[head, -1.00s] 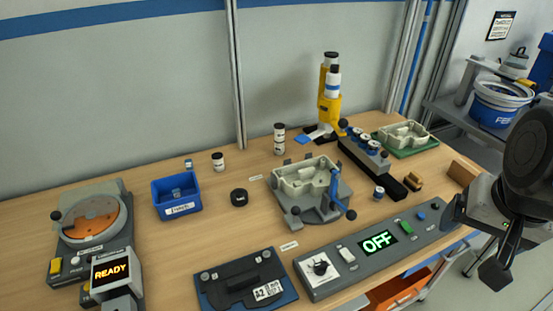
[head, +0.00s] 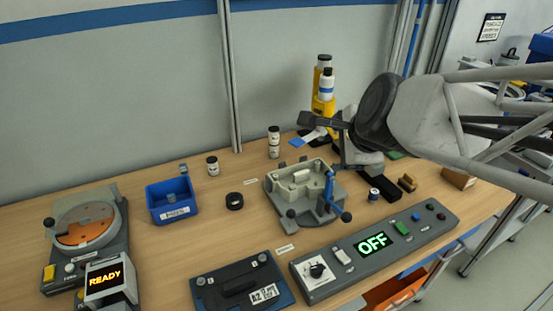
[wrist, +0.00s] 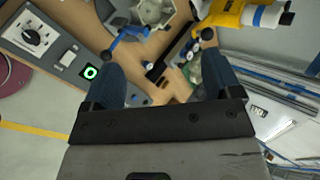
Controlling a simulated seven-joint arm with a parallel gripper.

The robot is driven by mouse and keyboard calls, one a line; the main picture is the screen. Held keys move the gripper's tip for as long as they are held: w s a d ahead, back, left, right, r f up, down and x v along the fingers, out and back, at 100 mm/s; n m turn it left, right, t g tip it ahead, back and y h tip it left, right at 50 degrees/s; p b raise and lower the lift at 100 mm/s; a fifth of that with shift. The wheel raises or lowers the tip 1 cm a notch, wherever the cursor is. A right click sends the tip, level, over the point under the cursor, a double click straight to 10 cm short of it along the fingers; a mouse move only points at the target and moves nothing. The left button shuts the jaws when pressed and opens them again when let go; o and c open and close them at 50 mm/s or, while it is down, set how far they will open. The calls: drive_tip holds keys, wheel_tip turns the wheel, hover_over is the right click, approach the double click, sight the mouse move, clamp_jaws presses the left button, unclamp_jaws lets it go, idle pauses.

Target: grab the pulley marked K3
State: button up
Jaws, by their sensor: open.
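No K3 mark is legible in either view, so I cannot tell which part is the pulley marked K3. Small round parts stand on the bench: a white one with a black top (head: 212,167), a stack of similar ones (head: 274,142), a black ring lying flat (head: 234,201), and a small blue-and-white one (head: 374,195). My gripper (head: 325,140) is open and empty, above the back right of the bench. In the wrist view its two blue fingers (wrist: 160,85) are spread wide over the bench, with small parts visible between and beyond them.
A grey fixture (head: 290,205) with a blue-handled clamp holds a pale casting.

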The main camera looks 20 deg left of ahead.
drive_tip(key=a+f+m+t+y, duration=0.25)
drive_tip(key=a+m, duration=1.25)
drive_tip(key=a, duration=1)
drive_tip(key=y, duration=0.1)
approach(234, 197)
drive_tip(key=shift+s+a+f+t, duration=0.2)
drive_tip(key=shift+s+a+t, duration=0.05)
drive_tip(key=shift+a, duration=0.2)
drive_tip(key=shift+x, duration=1.3)
drive_tip(key=shift+w, duration=0.1)
drive_tip(key=shift+x, duration=2.5)
drive_tip(key=shift+w+d, duration=0.15)
drive_tip(key=shift+d, duration=0.05)
